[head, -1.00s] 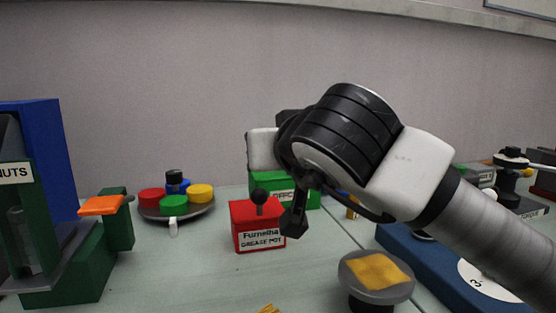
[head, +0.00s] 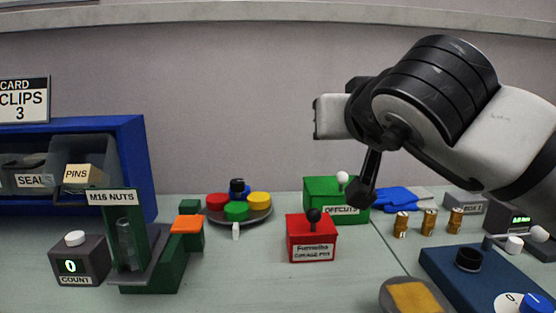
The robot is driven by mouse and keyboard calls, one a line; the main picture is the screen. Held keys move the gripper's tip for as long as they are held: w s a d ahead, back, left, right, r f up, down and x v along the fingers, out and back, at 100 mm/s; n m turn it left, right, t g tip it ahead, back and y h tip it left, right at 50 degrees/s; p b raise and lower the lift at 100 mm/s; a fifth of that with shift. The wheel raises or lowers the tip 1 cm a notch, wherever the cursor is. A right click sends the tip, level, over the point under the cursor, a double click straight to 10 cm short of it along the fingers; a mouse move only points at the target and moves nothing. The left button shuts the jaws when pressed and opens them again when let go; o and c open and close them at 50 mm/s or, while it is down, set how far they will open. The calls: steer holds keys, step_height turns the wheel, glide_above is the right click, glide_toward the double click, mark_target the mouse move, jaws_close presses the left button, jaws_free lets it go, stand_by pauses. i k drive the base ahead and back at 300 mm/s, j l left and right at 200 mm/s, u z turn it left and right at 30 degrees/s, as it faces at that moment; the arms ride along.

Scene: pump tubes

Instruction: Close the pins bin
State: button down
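The pins bin (head: 97,151) is a dark grey bin with a tan "PINS" label, in the blue rack (head: 136,150) at the far left of the head view. It looks further forward than the "SEAL" bin beside it, though the angle makes this hard to judge. The M16 nuts stand partly covers it below. My gripper (head: 362,192) points down in front of the green offcuts box, far to the right of the pins bin. It is seen side-on, with nothing visible in it. I cannot tell how its fingers stand.
The M16 nuts stand (head: 125,235) and count box (head: 78,260) stand before the rack. A red grease pot box (head: 311,245), green offcuts box (head: 322,190) and plate of coloured pieces (head: 262,215) stand mid-table. A blue base (head: 450,265) lies at right.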

mark_target(57, 189)
steer(key=k, duration=0.9)
